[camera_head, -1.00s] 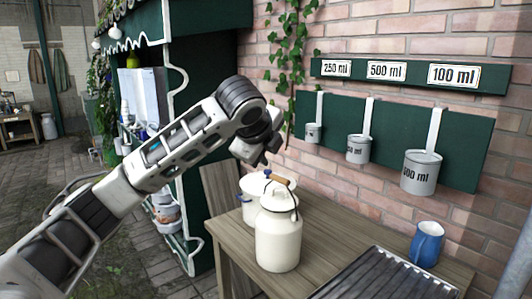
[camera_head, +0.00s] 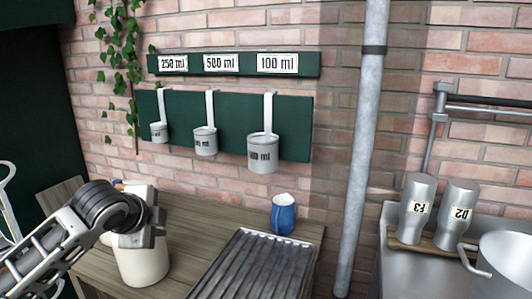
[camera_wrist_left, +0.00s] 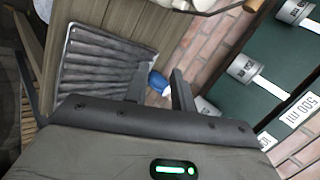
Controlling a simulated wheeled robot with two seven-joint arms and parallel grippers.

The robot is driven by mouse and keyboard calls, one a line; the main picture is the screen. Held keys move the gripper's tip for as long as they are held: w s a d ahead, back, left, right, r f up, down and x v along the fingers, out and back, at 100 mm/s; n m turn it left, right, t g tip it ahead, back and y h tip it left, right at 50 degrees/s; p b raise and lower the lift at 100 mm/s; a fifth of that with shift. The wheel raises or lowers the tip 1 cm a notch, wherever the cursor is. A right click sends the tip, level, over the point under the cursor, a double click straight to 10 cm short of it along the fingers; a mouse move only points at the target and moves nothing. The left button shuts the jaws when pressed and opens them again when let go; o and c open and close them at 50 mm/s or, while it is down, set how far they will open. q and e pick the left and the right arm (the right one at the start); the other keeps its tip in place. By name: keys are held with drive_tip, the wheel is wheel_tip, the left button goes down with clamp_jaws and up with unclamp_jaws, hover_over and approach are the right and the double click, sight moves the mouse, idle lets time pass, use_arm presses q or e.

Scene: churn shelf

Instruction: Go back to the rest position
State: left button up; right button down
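My left gripper (camera_head: 158,222) comes in from the left in front of the cream milk can (camera_head: 142,262) on the wooden table (camera_head: 190,225), hiding the can's upper part. In the left wrist view the two dark fingers (camera_wrist_left: 160,90) are apart, with nothing held between them. The blue mug (camera_head: 283,213) stands behind the ribbed metal tray (camera_head: 258,265); it also shows beyond the fingers in the left wrist view (camera_wrist_left: 157,82). My right gripper is not in view.
Three measuring ladles, such as the largest (camera_head: 262,155), hang on the green board (camera_head: 292,125) under volume labels. A grey pipe (camera_head: 361,130) runs down the wall. Right of it, two steel canisters (camera_head: 416,210) stand near a steel pot (camera_head: 508,265).

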use_arm(q)
drive_tip(key=s+d+f+n+h, duration=0.25)
drive_tip(key=s+d+f, duration=0.2)
drive_tip(key=f, duration=0.45)
drive_tip(key=s+d+f+n+h, duration=0.1)
drive_tip(key=s+d+f+n, duration=0.35)
drive_tip(key=f, duration=0.55)
drive_tip(key=s+f+n, duration=0.4)
drive_tip(key=s+f, duration=0.1)
drive_tip(key=s, duration=0.4)
drive_tip(key=s+f+n+y, duration=0.1)
drive_tip(key=s+f+n, duration=0.2)
drive_tip(key=s, duration=0.7)
drive_tip(key=shift+a+f+n+t, duration=0.3)
drive_tip(key=shift+f+n, duration=0.1)
drive_tip(key=shift+f, duration=0.55)
